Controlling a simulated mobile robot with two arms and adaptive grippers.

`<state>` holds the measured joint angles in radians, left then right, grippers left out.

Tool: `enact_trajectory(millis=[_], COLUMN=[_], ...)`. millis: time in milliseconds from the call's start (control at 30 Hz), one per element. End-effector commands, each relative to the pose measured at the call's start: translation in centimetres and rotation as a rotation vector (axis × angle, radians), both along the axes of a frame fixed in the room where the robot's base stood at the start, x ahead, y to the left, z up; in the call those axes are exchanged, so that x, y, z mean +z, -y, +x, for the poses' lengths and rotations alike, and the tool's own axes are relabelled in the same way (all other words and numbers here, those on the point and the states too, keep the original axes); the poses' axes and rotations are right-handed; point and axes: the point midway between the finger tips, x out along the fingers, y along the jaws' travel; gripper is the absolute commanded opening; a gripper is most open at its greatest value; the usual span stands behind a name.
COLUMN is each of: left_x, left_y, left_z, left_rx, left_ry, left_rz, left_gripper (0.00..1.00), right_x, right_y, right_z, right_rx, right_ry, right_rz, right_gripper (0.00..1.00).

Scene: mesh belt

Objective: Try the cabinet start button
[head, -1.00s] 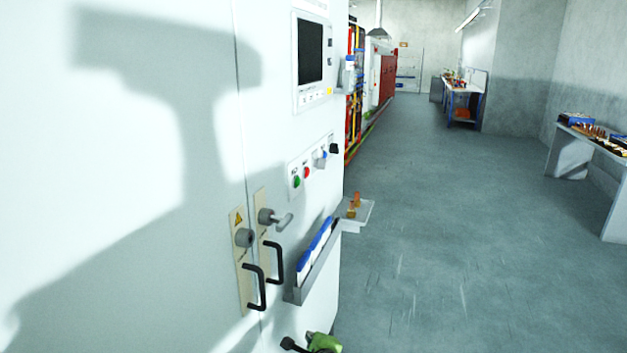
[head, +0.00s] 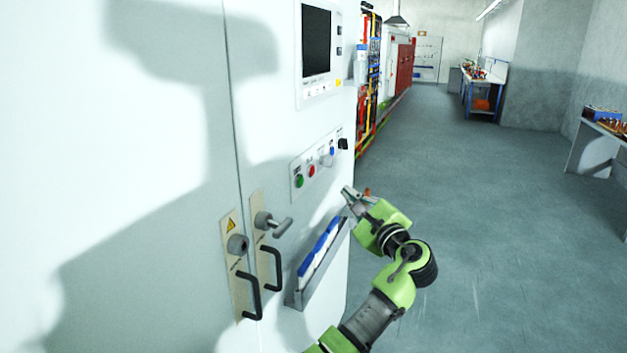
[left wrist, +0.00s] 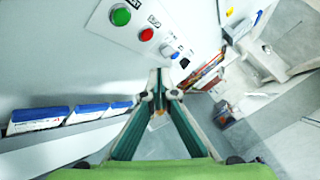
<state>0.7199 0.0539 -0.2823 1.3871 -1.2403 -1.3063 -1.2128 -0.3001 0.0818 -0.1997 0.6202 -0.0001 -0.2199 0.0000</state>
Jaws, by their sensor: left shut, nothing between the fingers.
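The white cabinet (head: 180,230) fills the left of the head view. Its button strip carries a green button (head: 299,181) and a red button (head: 311,170), then a blue and a black control. The left wrist view shows the green button (left wrist: 121,15) at the top, with cut-off lettering beside it, and the red button (left wrist: 147,34). My left gripper (head: 350,193) is shut and empty, to the right of and a little below the green button, apart from it. Its fingertips (left wrist: 160,80) meet below the strip in the wrist view. My right gripper is not in view.
A document rack (head: 318,272) with blue-and-white folders sticks out below the strip. Handles (head: 269,269) and a T-shaped knob (head: 272,223) project from the door. A screen (head: 316,42) is above. The floor to the right is clear; benches stand farther off.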

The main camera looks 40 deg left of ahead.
Motion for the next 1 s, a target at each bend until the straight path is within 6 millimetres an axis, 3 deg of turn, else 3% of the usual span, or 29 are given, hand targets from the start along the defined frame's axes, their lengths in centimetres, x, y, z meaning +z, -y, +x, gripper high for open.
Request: enact_trajectory(millis=[133, 533, 1000], left_x=[0.9, 0.8, 0.9], left_y=[-0.1, -0.5, -6.4], left_z=[-0.3, -0.4, -1.8], left_rx=[0.012, 0.011, 0.013], left_ry=[0.007, 0.006, 0.006], left_rz=[0.01, 0.01, 0.011], left_gripper=[0.0, 0.0, 0.0], right_x=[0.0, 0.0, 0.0], right_y=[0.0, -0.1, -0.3], right_z=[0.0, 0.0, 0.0], right_rx=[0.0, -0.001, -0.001], right_ry=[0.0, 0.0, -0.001], right_rz=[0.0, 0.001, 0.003], right_gripper=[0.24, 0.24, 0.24])
